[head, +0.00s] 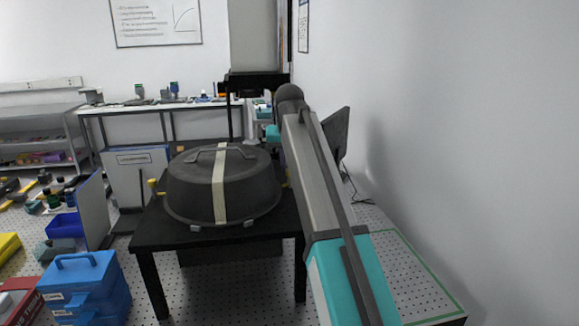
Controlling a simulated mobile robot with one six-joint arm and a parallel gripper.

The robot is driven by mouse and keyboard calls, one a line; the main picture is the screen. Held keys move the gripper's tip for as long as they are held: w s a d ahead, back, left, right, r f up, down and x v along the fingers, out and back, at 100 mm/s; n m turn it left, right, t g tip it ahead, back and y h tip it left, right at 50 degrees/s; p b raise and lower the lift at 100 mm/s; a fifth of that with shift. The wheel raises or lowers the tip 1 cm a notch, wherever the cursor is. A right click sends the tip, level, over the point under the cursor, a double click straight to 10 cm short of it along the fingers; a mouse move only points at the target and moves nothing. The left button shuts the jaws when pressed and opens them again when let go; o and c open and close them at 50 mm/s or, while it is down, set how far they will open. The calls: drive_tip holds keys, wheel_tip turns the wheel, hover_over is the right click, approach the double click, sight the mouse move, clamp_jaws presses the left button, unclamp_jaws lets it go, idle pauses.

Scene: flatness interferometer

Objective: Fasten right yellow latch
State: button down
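The dark dome-shaped cover (185,190) with a pale stripe and a top handle sits on a black table (150,238) in the head view. A small bit of yellow (286,178), seemingly the right yellow latch, shows at the cover's right edge, mostly hidden behind my arm. Whether it is fastened cannot be seen. Another yellow latch (153,187) stands at the left side of the cover. My arm reaches forward along the right of the cover. My gripper's fingers do not show; the arm's far end is hidden behind its links.
A white wall stands close on the right. A blue toolbox (84,285) is on the perforated floor at the front left. A bench (120,108) with small items runs along the back. A dark panel (338,132) stands right of my arm.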

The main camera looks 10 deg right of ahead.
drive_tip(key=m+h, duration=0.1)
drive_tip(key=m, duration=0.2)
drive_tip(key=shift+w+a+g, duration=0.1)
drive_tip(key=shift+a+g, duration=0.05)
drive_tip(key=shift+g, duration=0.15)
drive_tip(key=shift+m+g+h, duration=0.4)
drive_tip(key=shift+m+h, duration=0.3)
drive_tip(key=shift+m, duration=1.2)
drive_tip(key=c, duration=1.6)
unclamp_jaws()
drive_tip(key=shift+b, duration=0.3)
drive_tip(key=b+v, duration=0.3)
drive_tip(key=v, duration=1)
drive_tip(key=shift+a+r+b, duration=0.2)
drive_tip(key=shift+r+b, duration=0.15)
drive_tip(key=shift+b, duration=0.05)
